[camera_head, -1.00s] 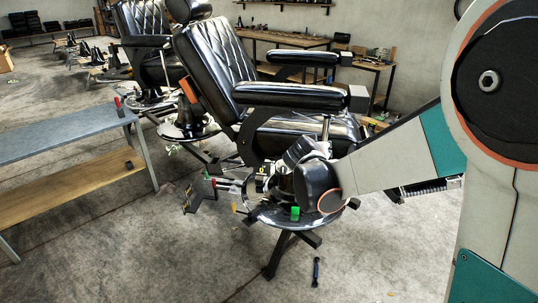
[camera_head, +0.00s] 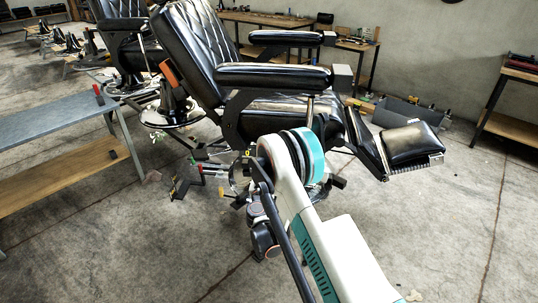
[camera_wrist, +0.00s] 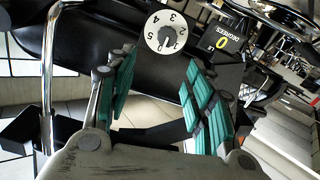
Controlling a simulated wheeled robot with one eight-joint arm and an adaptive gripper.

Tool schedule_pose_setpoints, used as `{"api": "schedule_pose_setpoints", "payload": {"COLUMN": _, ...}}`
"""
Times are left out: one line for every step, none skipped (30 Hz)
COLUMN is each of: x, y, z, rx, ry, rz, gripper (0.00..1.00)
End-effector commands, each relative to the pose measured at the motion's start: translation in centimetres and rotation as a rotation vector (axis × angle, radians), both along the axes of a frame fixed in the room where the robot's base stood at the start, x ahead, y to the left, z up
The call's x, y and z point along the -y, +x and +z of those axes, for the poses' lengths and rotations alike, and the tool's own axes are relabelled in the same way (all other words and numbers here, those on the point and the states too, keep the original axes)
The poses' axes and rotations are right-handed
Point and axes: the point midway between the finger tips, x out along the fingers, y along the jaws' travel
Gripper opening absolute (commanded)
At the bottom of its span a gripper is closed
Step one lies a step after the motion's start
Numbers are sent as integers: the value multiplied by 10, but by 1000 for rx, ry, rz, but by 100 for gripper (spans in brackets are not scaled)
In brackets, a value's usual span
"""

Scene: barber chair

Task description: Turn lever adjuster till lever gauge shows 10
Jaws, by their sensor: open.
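In the wrist view a round white dial (camera_wrist: 165,32), with black numerals and a dark pointer at its middle, sits beyond the fingertips; I cannot tell if it is the lever adjuster. To its right a black gauge plate (camera_wrist: 222,42) reads DEGREES, LT and a yellow 0. My gripper (camera_wrist: 160,62) is open, its teal-padded fingers spread apart and empty, short of the dial. In the head view the black barber chair (camera_head: 275,77) stands reclined. A small yellow mark on a dark plate (camera_head: 248,153) shows beside its base. My arm hides part of the base.
A metal-topped bench (camera_head: 50,122) stands at the left. A second barber chair (camera_head: 125,25) is behind. The footrest (camera_head: 408,145) sticks out to the right. Workbenches line the back wall. The concrete floor at front left and right is clear.

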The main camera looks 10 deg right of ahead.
Motion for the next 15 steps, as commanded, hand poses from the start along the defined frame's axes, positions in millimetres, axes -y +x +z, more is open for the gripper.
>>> {"api": "schedule_pose_setpoints", "payload": {"x": -3, "y": -1, "z": -8, "rx": 8, "ry": -2, "rz": 6, "gripper": 48}}
{"api": "schedule_pose_setpoints", "payload": {"x": -4, "y": -1, "z": -11, "rx": 11, "ry": -3, "rz": 10, "gripper": 48}}
{"api": "schedule_pose_setpoints", "payload": {"x": -5, "y": -2, "z": -15, "rx": 15, "ry": -5, "rz": 13, "gripper": 48}}
{"api": "schedule_pose_setpoints", "payload": {"x": -5, "y": -2, "z": -17, "rx": 17, "ry": -5, "rz": 15, "gripper": 48}}
{"api": "schedule_pose_setpoints", "payload": {"x": -5, "y": -2, "z": -18, "rx": 18, "ry": -5, "rz": 16, "gripper": 48}}
{"api": "schedule_pose_setpoints", "payload": {"x": -5, "y": 0, "z": -18, "rx": 20, "ry": -5, "rz": 16, "gripper": 48}}
{"api": "schedule_pose_setpoints", "payload": {"x": -5, "y": 2, "z": -19, "rx": 20, "ry": -5, "rz": 17, "gripper": 48}}
{"api": "schedule_pose_setpoints", "payload": {"x": -4, "y": 4, "z": -19, "rx": 21, "ry": -6, "rz": 17, "gripper": 48}}
{"api": "schedule_pose_setpoints", "payload": {"x": -2, "y": 8, "z": -18, "rx": 20, "ry": -5, "rz": 16, "gripper": 48}}
{"api": "schedule_pose_setpoints", "payload": {"x": -1, "y": 12, "z": -18, "rx": 20, "ry": -5, "rz": 15, "gripper": 48}}
{"api": "schedule_pose_setpoints", "payload": {"x": 1, "y": 16, "z": -18, "rx": 20, "ry": -5, "rz": 15, "gripper": 48}}
{"api": "schedule_pose_setpoints", "payload": {"x": 3, "y": 23, "z": -17, "rx": 20, "ry": -5, "rz": 14, "gripper": 48}}
{"api": "schedule_pose_setpoints", "payload": {"x": 5, "y": 28, "z": -18, "rx": 20, "ry": -5, "rz": 14, "gripper": 48}}
{"api": "schedule_pose_setpoints", "payload": {"x": 6, "y": 34, "z": -20, "rx": 20, "ry": -5, "rz": 15, "gripper": 48}}
{"api": "schedule_pose_setpoints", "payload": {"x": 9, "y": 41, "z": -21, "rx": 20, "ry": -5, "rz": 15, "gripper": 48}}
